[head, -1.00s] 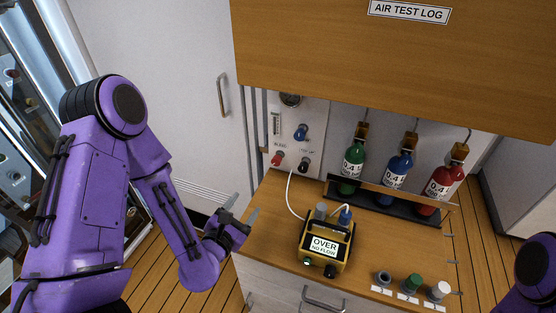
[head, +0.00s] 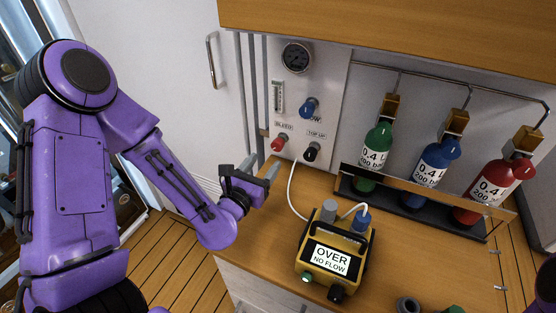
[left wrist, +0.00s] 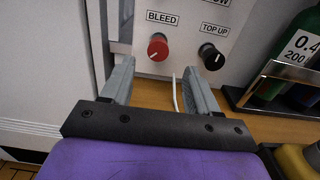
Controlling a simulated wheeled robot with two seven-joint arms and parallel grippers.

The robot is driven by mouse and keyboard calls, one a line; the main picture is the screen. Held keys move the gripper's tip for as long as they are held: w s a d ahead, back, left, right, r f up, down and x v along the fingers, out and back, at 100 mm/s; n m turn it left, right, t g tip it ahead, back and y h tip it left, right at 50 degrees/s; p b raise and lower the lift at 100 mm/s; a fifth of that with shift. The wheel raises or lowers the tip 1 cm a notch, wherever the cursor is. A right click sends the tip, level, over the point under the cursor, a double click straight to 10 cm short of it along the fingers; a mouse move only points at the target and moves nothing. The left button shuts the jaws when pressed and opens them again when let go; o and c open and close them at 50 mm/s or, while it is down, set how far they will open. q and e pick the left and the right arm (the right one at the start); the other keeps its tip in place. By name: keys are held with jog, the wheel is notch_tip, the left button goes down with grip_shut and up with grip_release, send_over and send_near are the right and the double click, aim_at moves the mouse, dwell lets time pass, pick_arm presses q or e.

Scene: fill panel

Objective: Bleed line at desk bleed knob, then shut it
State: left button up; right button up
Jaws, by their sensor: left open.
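The red bleed knob (head: 278,144) is on the lower left of the white fill panel (head: 332,84), under a BLEED label. In the left wrist view the red knob (left wrist: 158,47) shows ahead of and between my fingers, apart from them. My left gripper (head: 262,169) is open and empty, just below and left of the knob in the head view. The black TOP UP knob (head: 312,151) is to the right, and a blue knob (head: 309,107) is above. A round gauge (head: 297,57) is at the panel's top. Only an edge of my right arm shows; its gripper is out of view.
A yellow meter (head: 334,255) reading "OVER NO FLOW" stands on the wooden desk (head: 395,255), with a white hose running to the panel. Green (head: 377,155), blue (head: 436,170) and red (head: 492,192) bottles stand in a rack on the right.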

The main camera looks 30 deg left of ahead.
aim_at(276, 146)
pick_arm(q)
jog(key=b, duration=0.1)
jog(key=w+b, duration=0.1)
jog(key=w+f+b, duration=0.1)
jog(key=shift+a, duration=0.25)
jog(key=w+p, duration=0.1)
jog(key=w, duration=0.1)
jog(key=w+r+p, duration=0.1)
jog(key=w, duration=0.1)
jog(key=shift+w, duration=0.2)
jog(key=shift+w+f, duration=0.1)
jog(key=shift+w, duration=0.3)
pick_arm(e)
notch_tip(276, 146, down, 2)
jog(key=shift+w+a+f, duration=0.1)
jog(key=shift+f, duration=0.1)
pick_arm(q)
jog(key=shift+a, duration=0.1)
jog(key=c, duration=1)
jog(key=shift+c, duration=0.2)
